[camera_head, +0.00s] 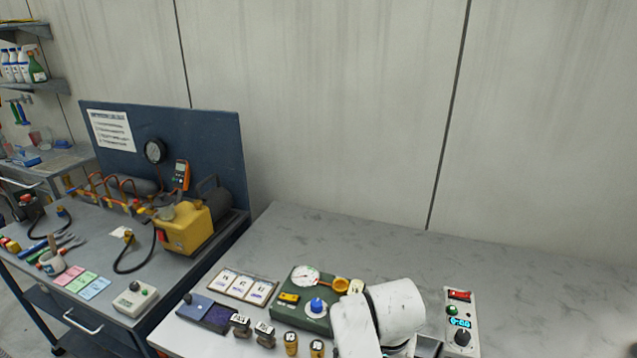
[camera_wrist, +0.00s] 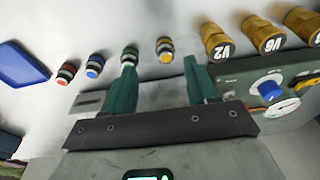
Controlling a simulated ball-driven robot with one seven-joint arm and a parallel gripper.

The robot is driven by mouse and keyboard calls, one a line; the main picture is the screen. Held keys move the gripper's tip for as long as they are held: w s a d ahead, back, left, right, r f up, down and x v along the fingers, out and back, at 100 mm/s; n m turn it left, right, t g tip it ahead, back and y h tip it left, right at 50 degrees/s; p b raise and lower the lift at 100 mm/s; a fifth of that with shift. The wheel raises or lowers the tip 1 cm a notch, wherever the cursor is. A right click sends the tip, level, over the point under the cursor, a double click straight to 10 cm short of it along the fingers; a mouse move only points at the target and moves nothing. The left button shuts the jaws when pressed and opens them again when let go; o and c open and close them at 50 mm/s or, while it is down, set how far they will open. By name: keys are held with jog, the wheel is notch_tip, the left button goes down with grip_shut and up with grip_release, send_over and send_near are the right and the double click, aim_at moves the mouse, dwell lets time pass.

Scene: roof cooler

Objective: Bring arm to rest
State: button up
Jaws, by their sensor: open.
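My gripper (camera_wrist: 160,62) shows in the wrist view with its two green fingers spread apart and nothing held between them. Its fingertips point toward a row of small capped fittings on the pale bench. A green-capped fitting (camera_wrist: 130,53) appears by the left fingertip, and a yellow-capped fitting (camera_wrist: 165,48) appears between the tips. I cannot tell how far they are from the fingers. In the head view my white arm (camera_head: 385,315) reaches low over the front of the grey bench (camera_head: 560,290); my gripper is hidden there.
A green gauge box (camera_head: 300,312) with a blue knob stands beside my arm; a control box (camera_head: 460,320) stands right. Labelled brass fittings (camera_wrist: 217,40) sit near the right finger. A blue tray (camera_wrist: 20,65) lies left. The bench's back right is clear.

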jog(key=shift+n+t, duration=0.5)
jog(key=s+d, duration=0.1)
jog(key=d, duration=0.1)
jog(key=s+d+f, duration=0.1)
jog(key=s+d, duration=0.1)
jog(key=s+d+f, duration=0.1)
jog(key=s+d, duration=0.1)
jog(key=shift+d+f, duration=0.2)
jog(key=shift+d, duration=0.1)
jog(key=shift+n+t, duration=0.3)
jog(key=shift+n, duration=0.2)
jog(key=s+d, duration=0.2)
jog(key=s, duration=0.1)
jog(key=s+d, duration=0.2)
jog(key=shift+s+f, duration=0.1)
jog(key=shift+f, duration=0.3)
jog(key=s+d+r+n+t, duration=0.1)
jog(key=s+d+r+n, duration=0.15)
jog(key=s, duration=0.95)
jog(key=s+d+f+m+g+b, duration=0.1)
jog(key=s+f+g, duration=0.2)
jog(key=s+f, duration=0.4)
jog(key=s, duration=0.3)
jog(key=shift+d+f+g, duration=0.3)
jog(key=shift+d, duration=0.1)
jog(key=shift+s, duration=0.1)
